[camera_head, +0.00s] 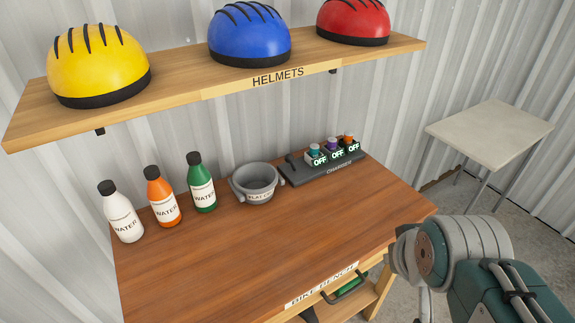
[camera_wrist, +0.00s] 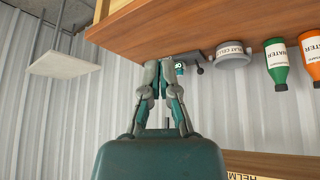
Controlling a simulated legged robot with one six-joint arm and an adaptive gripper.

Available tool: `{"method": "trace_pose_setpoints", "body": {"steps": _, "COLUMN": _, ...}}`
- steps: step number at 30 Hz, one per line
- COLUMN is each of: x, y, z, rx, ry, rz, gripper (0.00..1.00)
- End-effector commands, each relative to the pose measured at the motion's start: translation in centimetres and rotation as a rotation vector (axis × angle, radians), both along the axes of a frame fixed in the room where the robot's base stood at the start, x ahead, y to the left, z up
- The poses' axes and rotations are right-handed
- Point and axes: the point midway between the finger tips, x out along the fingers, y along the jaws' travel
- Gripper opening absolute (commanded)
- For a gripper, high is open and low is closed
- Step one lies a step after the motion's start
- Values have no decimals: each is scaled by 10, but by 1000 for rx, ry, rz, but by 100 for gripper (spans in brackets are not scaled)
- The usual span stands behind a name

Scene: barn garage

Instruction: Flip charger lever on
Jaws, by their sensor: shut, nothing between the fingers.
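The dark charger (camera_head: 302,180) lies at the back right of the workbench, with three coloured plugs in sockets that each read OFF. Its black lever (camera_head: 291,161) stands at the charger's left end. In the upside-down wrist view, the lever (camera_wrist: 196,56) shows just right of my fingers, and most of the charger is hidden behind them. My gripper (camera_wrist: 163,64) is shut and empty, in front of the charger and apart from it as far as I can tell. The head view shows only my arm, not the fingers.
A grey cup (camera_head: 256,188) labelled FLAT stands just left of the charger. Three water bottles (camera_head: 163,198) stand farther left. A helmet shelf (camera_head: 222,92) hangs above the bench (camera_head: 260,255). The bench's front is clear. A pale side table (camera_head: 490,133) stands at right.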

Motion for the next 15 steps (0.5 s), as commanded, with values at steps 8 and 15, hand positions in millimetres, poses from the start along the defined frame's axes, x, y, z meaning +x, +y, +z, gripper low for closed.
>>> {"method": "trace_pose_setpoints", "body": {"steps": 8, "x": 113, "y": 22, "z": -16, "rx": -193, "ry": -220, "rz": 312, "gripper": 0}}
{"method": "trace_pose_setpoints", "body": {"steps": 15, "x": 197, "y": 56, "z": -42, "rx": -393, "ry": -444, "rz": 572, "gripper": 0}}
